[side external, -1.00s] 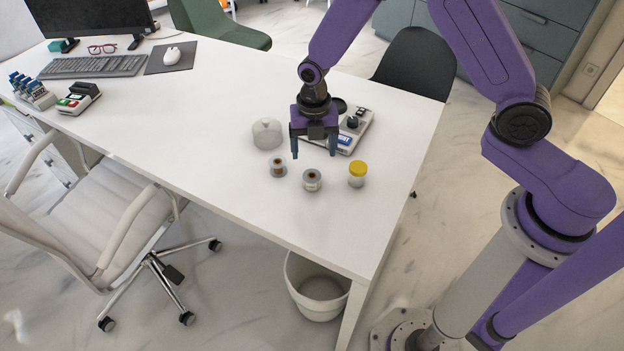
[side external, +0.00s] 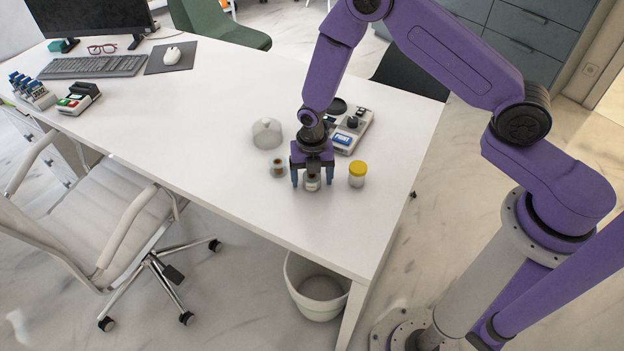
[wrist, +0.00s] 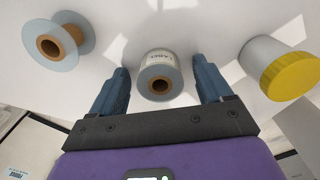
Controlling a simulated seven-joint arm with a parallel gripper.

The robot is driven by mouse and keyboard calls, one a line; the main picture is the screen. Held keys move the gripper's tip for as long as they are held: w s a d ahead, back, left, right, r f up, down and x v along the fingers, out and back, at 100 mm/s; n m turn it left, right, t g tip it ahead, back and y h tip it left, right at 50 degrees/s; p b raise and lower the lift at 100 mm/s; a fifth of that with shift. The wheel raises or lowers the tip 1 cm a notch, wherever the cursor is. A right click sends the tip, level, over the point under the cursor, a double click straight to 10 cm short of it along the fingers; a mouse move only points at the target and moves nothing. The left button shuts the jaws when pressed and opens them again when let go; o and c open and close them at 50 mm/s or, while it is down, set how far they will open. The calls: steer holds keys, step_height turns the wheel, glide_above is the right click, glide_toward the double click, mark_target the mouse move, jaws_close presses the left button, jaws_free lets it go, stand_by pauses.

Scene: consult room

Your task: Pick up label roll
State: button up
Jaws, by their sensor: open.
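The label roll (side external: 312,184) stands on the white table, mostly hidden under my gripper in the side view. In the wrist view the label roll (wrist: 159,73) shows a white band printed "LABEL", grey ends and a brown core. My gripper (side external: 312,184) is open and lowered over it. In the wrist view the blue fingers of my gripper (wrist: 160,85) are on either side of the roll, with a small gap at each side.
A second spool with a brown core (side external: 278,168) stands close on the left. A yellow-lidded jar (side external: 357,174) stands close on the right. Behind are a clear dome (side external: 267,133) and a grey device (side external: 352,132). The table front is clear.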

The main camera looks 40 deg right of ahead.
steer(key=shift+f, duration=0.1)
steer(key=c, duration=1.1)
steer(key=shift+c, duration=0.2)
